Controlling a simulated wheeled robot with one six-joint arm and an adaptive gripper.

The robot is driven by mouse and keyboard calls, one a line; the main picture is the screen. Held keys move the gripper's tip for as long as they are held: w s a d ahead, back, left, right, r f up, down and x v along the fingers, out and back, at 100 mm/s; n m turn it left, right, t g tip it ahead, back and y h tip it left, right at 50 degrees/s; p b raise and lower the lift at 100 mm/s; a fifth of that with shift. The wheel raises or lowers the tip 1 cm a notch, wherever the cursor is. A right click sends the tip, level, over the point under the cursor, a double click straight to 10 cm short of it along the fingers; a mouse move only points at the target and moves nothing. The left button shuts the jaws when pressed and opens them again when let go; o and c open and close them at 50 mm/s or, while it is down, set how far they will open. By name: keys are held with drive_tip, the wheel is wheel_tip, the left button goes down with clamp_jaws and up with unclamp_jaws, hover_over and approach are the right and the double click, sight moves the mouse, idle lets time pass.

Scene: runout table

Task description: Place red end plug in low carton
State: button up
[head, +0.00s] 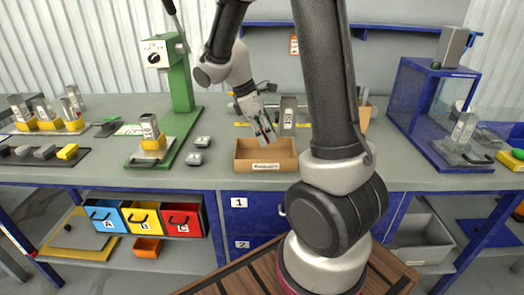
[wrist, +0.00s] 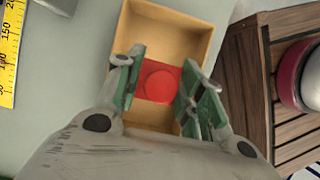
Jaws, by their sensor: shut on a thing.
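The red end plug (wrist: 159,84) sits between the two green-padded fingers of my gripper (wrist: 160,85) in the wrist view. My gripper (head: 264,134) is shut on it and points down over the low carton. The low carton (head: 266,154) is an open tan box with a white label on its front, standing on the worktable. In the wrist view the carton (wrist: 205,25) lies below the plug. In the head view the plug is mostly hidden by the fingers. I cannot tell how high it is above the carton floor.
A green press (head: 182,85) stands left of the carton, with two small grey parts (head: 198,149) near its base. A blue frame (head: 430,110) stands at the right. Another tan box (head: 367,115) is partly hidden behind my arm. A yellow ruler (wrist: 9,45) lies beside the carton.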

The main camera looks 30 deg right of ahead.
sight(265, 154)
wheel_tip(265, 154, down, 6)
drive_tip(key=shift+f, duration=0.15)
drive_tip(key=shift+s+f, duration=0.1)
drive_tip(key=shift+f, duration=0.1)
drive_tip(key=shift+s+a+f, duration=0.1)
drive_tip(key=shift+s+f, duration=0.1)
drive_tip(key=shift+f, duration=0.2)
drive_tip(key=o, duration=1.2)
drive_tip(key=shift+w+f, duration=0.15)
drive_tip(key=shift+c, duration=0.2)
